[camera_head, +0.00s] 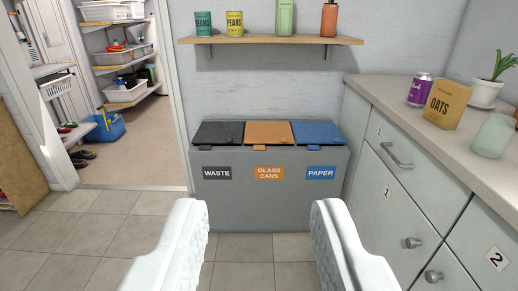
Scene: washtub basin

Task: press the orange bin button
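A grey recycling bin (225,212) stands against the back wall with three lids. Its middle lid is orange (268,131) and shut, above an orange label (268,173) reading "GLASS CANS". A small orange tab (261,148), which looks like the button, sits at the front edge of that lid. The black lid (218,131) is to its left and the blue lid (318,132) to its right, both shut. My gripper (262,215) shows two white fingers at the bottom, wide apart and empty. It is in front of the bin, not visibly touching it.
A counter with drawers (405,200) runs along the right, holding a purple can (420,90), an oats box (446,104) and a plant (488,85). A wooden shelf (270,40) hangs above the bin. A doorway opens at left; tiled floor (100,225) there is clear.

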